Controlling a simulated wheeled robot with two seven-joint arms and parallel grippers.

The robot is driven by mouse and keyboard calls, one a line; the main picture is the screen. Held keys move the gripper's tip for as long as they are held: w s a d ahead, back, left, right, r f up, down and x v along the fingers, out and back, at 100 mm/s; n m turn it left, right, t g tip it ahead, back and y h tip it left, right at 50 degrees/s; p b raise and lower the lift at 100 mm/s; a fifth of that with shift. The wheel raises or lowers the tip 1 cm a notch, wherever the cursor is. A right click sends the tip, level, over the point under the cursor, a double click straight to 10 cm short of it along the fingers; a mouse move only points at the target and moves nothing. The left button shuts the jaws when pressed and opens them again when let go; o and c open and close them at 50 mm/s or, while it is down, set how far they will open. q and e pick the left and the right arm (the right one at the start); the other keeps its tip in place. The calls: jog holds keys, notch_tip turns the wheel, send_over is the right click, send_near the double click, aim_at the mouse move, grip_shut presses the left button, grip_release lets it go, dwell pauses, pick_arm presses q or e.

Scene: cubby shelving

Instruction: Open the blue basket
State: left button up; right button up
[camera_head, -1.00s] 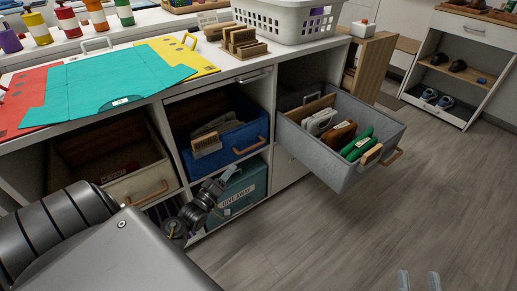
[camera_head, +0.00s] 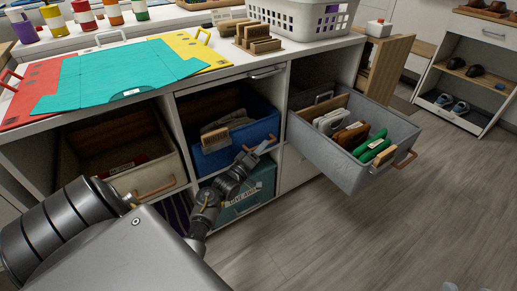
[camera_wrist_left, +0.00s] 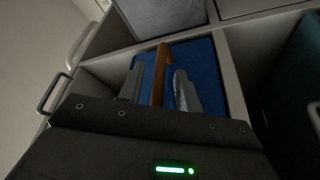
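The blue basket (camera_head: 238,147) sits in the middle cubby of the white shelving, with a brush and other items inside. My left gripper (camera_head: 262,148) is at the basket's front and hides most of its wooden handle there. In the left wrist view the brown handle (camera_wrist_left: 159,75) stands between the two fingers of my left gripper (camera_wrist_left: 160,72), with the blue front (camera_wrist_left: 202,65) behind. The fingers look apart, with a gap beside the handle. Only the tips of my right gripper (camera_head: 467,288) show at the bottom edge, apart and empty.
A grey basket (camera_head: 345,168) is pulled out on the right. A cream basket (camera_head: 125,185) is in the left cubby. A teal box (camera_head: 262,185) is below the blue basket. Teal, red and yellow folders (camera_head: 130,75) lie on top. The floor in front is clear.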

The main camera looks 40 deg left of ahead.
pick_arm(q)
jog(key=shift+w, duration=0.15)
jog(key=shift+c, duration=0.2)
grip_shut()
